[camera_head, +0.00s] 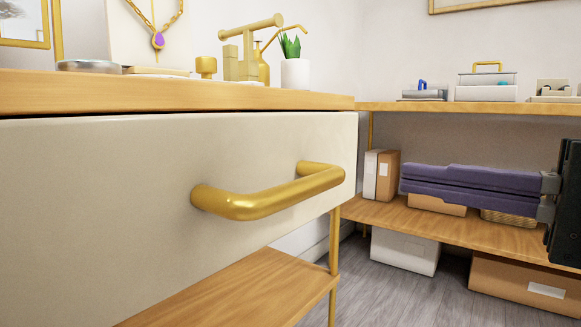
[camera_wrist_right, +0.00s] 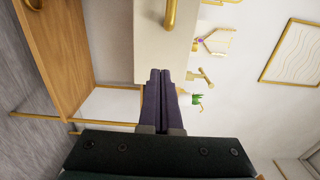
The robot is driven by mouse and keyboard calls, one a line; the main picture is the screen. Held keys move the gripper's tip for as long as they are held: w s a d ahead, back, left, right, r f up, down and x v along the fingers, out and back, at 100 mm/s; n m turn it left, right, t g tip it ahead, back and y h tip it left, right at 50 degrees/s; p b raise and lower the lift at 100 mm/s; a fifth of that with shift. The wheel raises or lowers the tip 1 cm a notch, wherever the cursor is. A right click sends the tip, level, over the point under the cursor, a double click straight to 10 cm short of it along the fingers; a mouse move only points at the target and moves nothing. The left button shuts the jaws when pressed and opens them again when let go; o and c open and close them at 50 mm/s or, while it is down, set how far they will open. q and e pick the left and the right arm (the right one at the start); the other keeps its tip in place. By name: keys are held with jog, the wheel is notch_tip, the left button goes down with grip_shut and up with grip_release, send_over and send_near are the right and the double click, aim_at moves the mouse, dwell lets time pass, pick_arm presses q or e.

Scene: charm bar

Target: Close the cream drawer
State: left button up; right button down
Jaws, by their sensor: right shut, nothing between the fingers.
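The cream drawer (camera_head: 120,180) fills the left of the head view, under a wooden counter top. Its front stands out a little from the counter, with a dark gap along its top edge. A thick gold bar handle (camera_head: 268,196) is fixed to the front. The drawer (camera_wrist_right: 150,50) and its handle (camera_wrist_right: 170,12) also show in the right wrist view. My right gripper (camera_head: 404,179) has purple fingers pressed together and empty. It points left, to the right of the drawer, apart from the handle. It also shows in the right wrist view (camera_wrist_right: 160,74). My left gripper is out of view.
The counter top (camera_head: 180,92) holds a necklace stand, a gold T-shaped stand (camera_head: 246,50) and a potted plant (camera_head: 295,73). Behind my right gripper, a wooden shelf (camera_head: 480,232) holds boxes. A white box (camera_head: 404,250) and a cardboard box (camera_head: 525,283) stand on the floor.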

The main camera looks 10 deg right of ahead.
jog(key=p+x, duration=0.1)
jog(key=x, duration=0.5)
jog(key=shift+w+a+p, duration=0.25)
jog(key=shift+w+p, duration=0.05)
jog(key=shift+p, duration=0.05)
